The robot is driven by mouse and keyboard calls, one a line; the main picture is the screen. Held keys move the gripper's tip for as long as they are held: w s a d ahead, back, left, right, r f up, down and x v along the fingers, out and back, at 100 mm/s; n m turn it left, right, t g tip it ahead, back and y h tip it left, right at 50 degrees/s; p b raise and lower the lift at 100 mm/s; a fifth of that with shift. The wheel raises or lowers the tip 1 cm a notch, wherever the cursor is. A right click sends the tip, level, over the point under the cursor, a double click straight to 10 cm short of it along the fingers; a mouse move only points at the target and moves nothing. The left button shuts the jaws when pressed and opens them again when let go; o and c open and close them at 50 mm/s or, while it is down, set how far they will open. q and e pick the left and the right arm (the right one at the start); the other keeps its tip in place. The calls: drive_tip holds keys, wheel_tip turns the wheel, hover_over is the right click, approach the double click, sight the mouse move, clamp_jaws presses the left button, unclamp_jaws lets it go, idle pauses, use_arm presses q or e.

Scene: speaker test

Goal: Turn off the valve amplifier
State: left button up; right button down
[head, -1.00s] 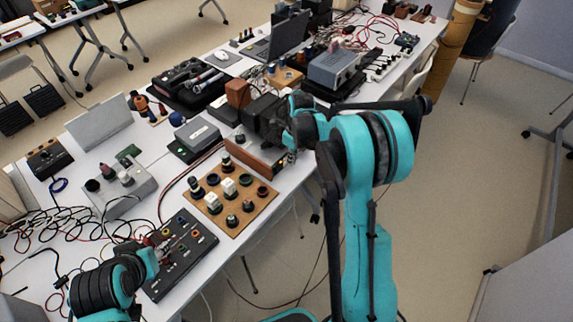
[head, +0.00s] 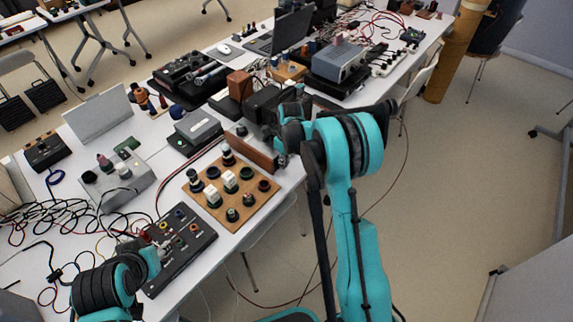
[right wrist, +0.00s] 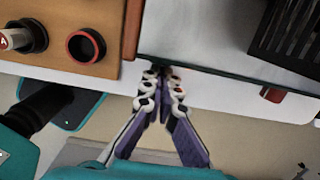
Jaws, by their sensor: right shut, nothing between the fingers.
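The valve amplifier, with a wooden side panel (head: 254,152) and black boxes on top (head: 262,103), stands at the table's front edge, partly hidden by my right arm. In the right wrist view its grey top (right wrist: 200,68), a black slotted cover (right wrist: 292,35) and a red switch (right wrist: 272,94) on its front show. My right gripper (head: 284,157) is at its front; its closed, empty fingertips (right wrist: 163,76) are near the front edge, left of the switch. Contact cannot be told. My left gripper (head: 152,252) is by a black jack panel (head: 180,262); its fingers are unclear.
A wooden board (head: 216,213) with several knobs lies left of the amplifier, close to my right gripper. A grey box (head: 195,132) and a grey instrument (head: 338,62) stand farther back. Loose cables (head: 40,215) cover the left. The floor at right is open.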

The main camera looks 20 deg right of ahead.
drive_tip(key=shift+w+f+t, duration=0.1)
drive_tip(key=shift+f+t, duration=0.05)
drive_tip(key=shift+t, duration=0.15)
drive_tip(key=shift+w+a, duration=0.1)
drive_tip(key=shift+a, duration=0.05)
drive_tip(key=shift+r, duration=0.25)
drive_tip(key=shift+r+p, duration=0.3)
drive_tip(key=shift+r, duration=0.35)
